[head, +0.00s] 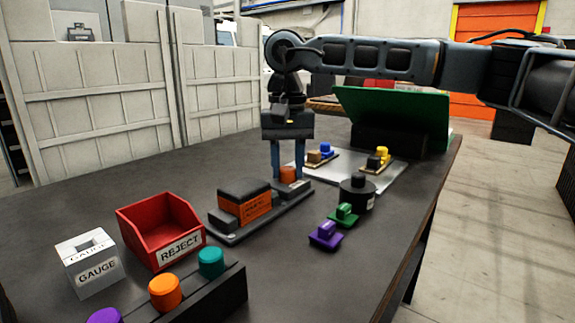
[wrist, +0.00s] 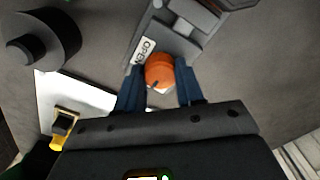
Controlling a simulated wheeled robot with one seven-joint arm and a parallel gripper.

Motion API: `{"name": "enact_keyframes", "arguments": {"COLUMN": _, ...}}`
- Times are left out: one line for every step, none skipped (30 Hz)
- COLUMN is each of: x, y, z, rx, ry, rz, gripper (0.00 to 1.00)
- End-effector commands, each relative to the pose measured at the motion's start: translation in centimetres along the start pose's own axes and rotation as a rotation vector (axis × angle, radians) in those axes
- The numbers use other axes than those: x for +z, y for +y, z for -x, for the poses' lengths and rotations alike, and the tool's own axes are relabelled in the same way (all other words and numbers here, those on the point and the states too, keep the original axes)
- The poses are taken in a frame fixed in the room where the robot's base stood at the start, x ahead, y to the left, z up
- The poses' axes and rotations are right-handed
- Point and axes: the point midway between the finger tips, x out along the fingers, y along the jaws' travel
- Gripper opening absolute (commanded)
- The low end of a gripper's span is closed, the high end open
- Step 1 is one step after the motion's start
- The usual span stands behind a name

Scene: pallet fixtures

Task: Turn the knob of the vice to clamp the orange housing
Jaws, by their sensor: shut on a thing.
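The vice (head: 236,230) is a dark grey fixture lying on the black table. The orange housing (head: 256,205) sits between its jaws, under a dark block; I cannot tell how tightly it is held. The orange knob (head: 289,174) is at the vice's far right end. My gripper (head: 287,176) points straight down there, its blue fingers either side of the knob. In the wrist view my gripper (wrist: 160,88) is shut on the knob (wrist: 159,70), which has a dark mark on top. A label reading OPEN (wrist: 145,50) lies beside the knob. The housing is barely in the wrist view.
A red REJECT bin (head: 160,230), a white GAUGE block (head: 88,263) and a rack with coloured caps (head: 190,295) stand to the left. A black round weight (head: 357,194), green part (head: 343,215) and purple part (head: 326,235) lie right. A grey plate (head: 345,175) lies behind.

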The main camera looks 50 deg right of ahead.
Motion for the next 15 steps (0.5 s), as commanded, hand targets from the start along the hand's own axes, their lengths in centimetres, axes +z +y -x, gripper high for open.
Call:
{"name": "enact_keyframes", "arguments": {"x": -0.02, "y": -0.03, "z": 0.09, "rx": -0.002, "ry": 0.001, "rz": 0.018, "gripper": 0.07}}
{"name": "enact_keyframes", "arguments": {"x": -0.02, "y": -0.03, "z": 0.09, "rx": -0.002, "ry": 0.001, "rz": 0.029, "gripper": 0.07}}
{"name": "enact_keyframes", "arguments": {"x": -0.02, "y": -0.03, "z": 0.09, "rx": -0.002, "ry": 0.001, "rz": 0.043, "gripper": 0.07}}
{"name": "enact_keyframes", "arguments": {"x": -0.01, "y": -0.03, "z": 0.09, "rx": -0.002, "ry": 0.001, "rz": 0.051, "gripper": 0.07}}
{"name": "enact_keyframes", "arguments": {"x": -0.01, "y": -0.03, "z": 0.09, "rx": -0.002, "ry": 0.001, "rz": 0.059, "gripper": 0.07}}
{"name": "enact_keyframes", "arguments": {"x": -0.01, "y": -0.03, "z": 0.09, "rx": -0.002, "ry": 0.001, "rz": 0.068, "gripper": 0.07}}
{"name": "enact_keyframes", "arguments": {"x": -0.01, "y": -0.03, "z": 0.09, "rx": -0.001, "ry": 0.001, "rz": 0.073, "gripper": 0.07}}
{"name": "enact_keyframes", "arguments": {"x": -0.01, "y": -0.03, "z": 0.09, "rx": -0.002, "ry": 0.001, "rz": 0.077, "gripper": 0.07}}
{"name": "enact_keyframes", "arguments": {"x": -0.01, "y": -0.03, "z": 0.09, "rx": -0.002, "ry": 0.001, "rz": 0.082, "gripper": 0.07}}
{"name": "enact_keyframes", "arguments": {"x": -0.01, "y": -0.03, "z": 0.09, "rx": -0.002, "ry": 0.001, "rz": 0.085, "gripper": 0.07}}
{"name": "enact_keyframes", "arguments": {"x": -0.01, "y": -0.03, "z": 0.09, "rx": -0.002, "ry": 0.001, "rz": 0.087, "gripper": 0.07}}
{"name": "enact_keyframes", "arguments": {"x": -0.01, "y": -0.04, "z": 0.09, "rx": -0.002, "ry": 0.001, "rz": 0.089, "gripper": 0.07}}
{"name": "enact_keyframes", "arguments": {"x": -0.01, "y": -0.03, "z": 0.09, "rx": -0.001, "ry": 0.001, "rz": 0.091, "gripper": 0.07}}
{"name": "enact_keyframes", "arguments": {"x": -0.01, "y": -0.04, "z": 0.09, "rx": -0.001, "ry": 0.001, "rz": 0.091, "gripper": 0.07}}
{"name": "enact_keyframes", "arguments": {"x": -0.01, "y": -0.04, "z": 0.09, "rx": -0.001, "ry": 0.001, "rz": 0.092, "gripper": 0.07}}
